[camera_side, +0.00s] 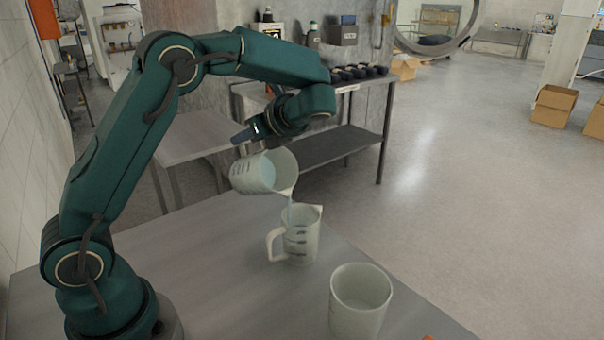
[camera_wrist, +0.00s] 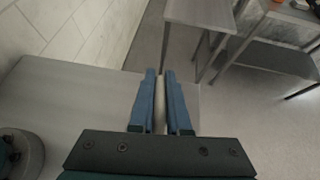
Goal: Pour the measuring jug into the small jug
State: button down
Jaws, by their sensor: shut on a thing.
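The measuring jug (camera_side: 255,173) is off-white with dark graduation marks and holds pale liquid. It is tilted in the air with its lip to the lower right, and a thin stream runs from it down to the small jug (camera_side: 301,240). The small jug stands upright on the table (camera_side: 215,285), its handle to the left and dark marks on its side. My gripper (camera_side: 246,136) is shut at the upper left of the measuring jug. In the wrist view its blue fingers (camera_wrist: 160,92) close on a narrow pale strip, likely the jug's handle; the jug's body is hidden there.
An open off-white beaker (camera_side: 360,302) stands on the table to the right and nearer the camera. A small orange thing shows at the bottom edge. A steel bench (camera_side: 335,150) stands behind the table. The table's left front is clear.

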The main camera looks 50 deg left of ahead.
jog(key=shift+d+r+p, duration=0.15)
jog(key=shift+r+p, duration=0.1)
jog(key=shift+p, duration=0.1)
dwell(0.7)
